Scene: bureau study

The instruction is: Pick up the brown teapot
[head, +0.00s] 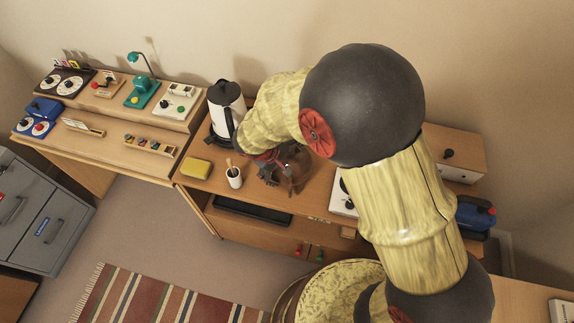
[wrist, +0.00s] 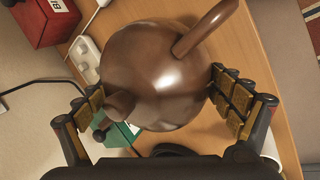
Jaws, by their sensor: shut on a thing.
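The brown teapot (head: 294,172) is at the lower desk in the head view, below my arm and partly hidden by it. In the wrist view the glossy round teapot (wrist: 155,65) fills the middle, with its handle pointing to the upper right and its spout to the lower left. My gripper (wrist: 157,97) has one padded finger on each side of the teapot body and is shut on it. In the head view my gripper (head: 268,165) is mostly hidden under the wrist. I cannot tell whether the teapot is clear of the desk.
A white and black kettle (head: 227,105) stands left of my arm. A white cup with sticks (head: 234,177) and a yellow sponge (head: 196,168) are left of the teapot. In the wrist view a red box (wrist: 42,20), a white power strip (wrist: 85,58) and a green object (wrist: 120,133) lie nearby.

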